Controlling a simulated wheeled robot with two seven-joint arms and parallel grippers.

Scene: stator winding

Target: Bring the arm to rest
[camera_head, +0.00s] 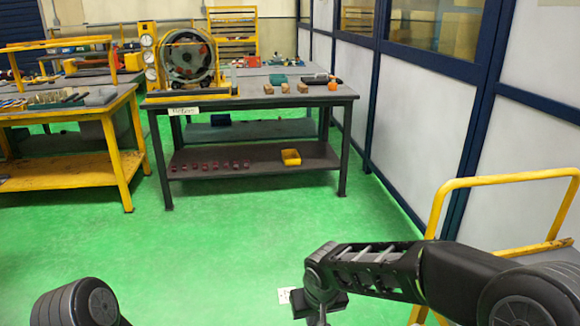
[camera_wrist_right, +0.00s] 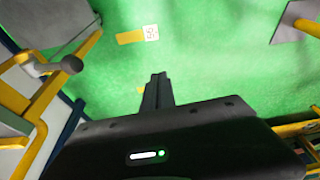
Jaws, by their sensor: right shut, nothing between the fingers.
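My right arm comes in from the lower right in the head view. Its gripper (camera_head: 318,316) points down over the green floor at the bottom edge, where its tips are partly cut off. In the right wrist view the fingers of the right gripper (camera_wrist_right: 158,76) are together, with nothing between them. Only a rounded dark part of my left arm shows at the bottom left of the head view. The left gripper is out of view.
A dark workbench (camera_head: 250,160) holding a stator fixture (camera_head: 188,62) stands ahead, apart from my arm. A yellow-framed table (camera_head: 60,170) is at the left. A yellow cart rail (camera_head: 500,182) stands beside my right arm. Green floor (camera_head: 230,235) lies open between.

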